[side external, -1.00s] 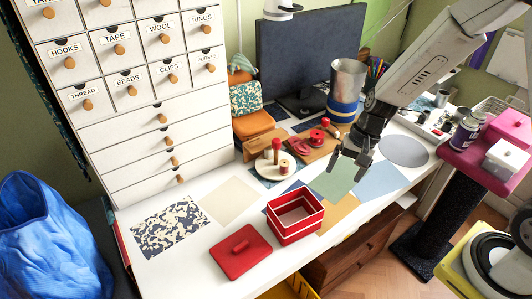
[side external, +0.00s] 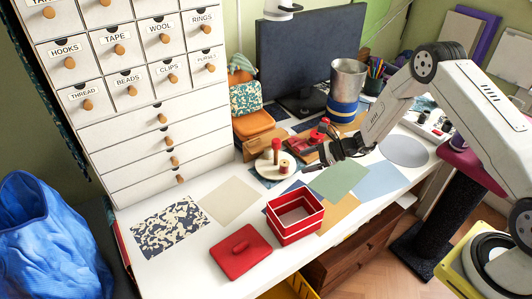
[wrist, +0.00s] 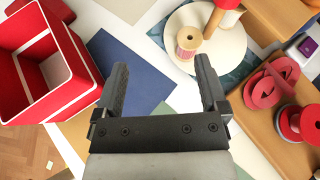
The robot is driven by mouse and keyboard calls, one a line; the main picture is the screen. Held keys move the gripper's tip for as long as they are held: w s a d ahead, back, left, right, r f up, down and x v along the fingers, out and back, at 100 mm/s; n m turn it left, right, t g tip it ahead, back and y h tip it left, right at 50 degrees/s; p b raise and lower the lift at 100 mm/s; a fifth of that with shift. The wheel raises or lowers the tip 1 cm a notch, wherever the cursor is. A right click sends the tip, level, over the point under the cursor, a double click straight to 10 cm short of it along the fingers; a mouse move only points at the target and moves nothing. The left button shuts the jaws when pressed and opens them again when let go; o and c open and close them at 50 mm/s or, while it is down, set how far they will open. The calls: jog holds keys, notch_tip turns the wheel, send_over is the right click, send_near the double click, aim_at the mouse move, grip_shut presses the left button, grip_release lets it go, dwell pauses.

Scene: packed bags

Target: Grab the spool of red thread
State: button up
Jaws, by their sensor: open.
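A small wooden spool wound with dull red thread (wrist: 188,40) stands upright on a pale round plate (wrist: 245,62); it also shows in the side view (side external: 284,166). Several red pieces lie on a wooden board (wrist: 272,130), including a round red one (wrist: 300,122) that may be another spool; I cannot tell. My gripper (wrist: 162,68) is open and empty, with the small spool beyond its fingertips, toward the right finger. In the side view it (side external: 316,160) hangs just right of the plate.
An open red box (side external: 294,214) stands at the front, its red lid (side external: 240,251) lying to its left. Coloured sheets lie flat on the white desk. A drawer cabinet (side external: 150,150) is at the left. A metal cup (side external: 348,76) on blue rolls stands behind my arm.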

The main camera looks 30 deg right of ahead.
aim_at(287, 163)
jog(key=shift+w+d+f+m+t, duration=0.9)
jog(key=shift+d+f+m+t, duration=0.2)
jog(key=shift+m, duration=0.2)
jog(key=shift+x, duration=1.25)
jog(key=shift+x, duration=2.6)
jog(key=shift+d+f, duration=0.1)
jog(key=shift+f, duration=0.1)
grip_shut()
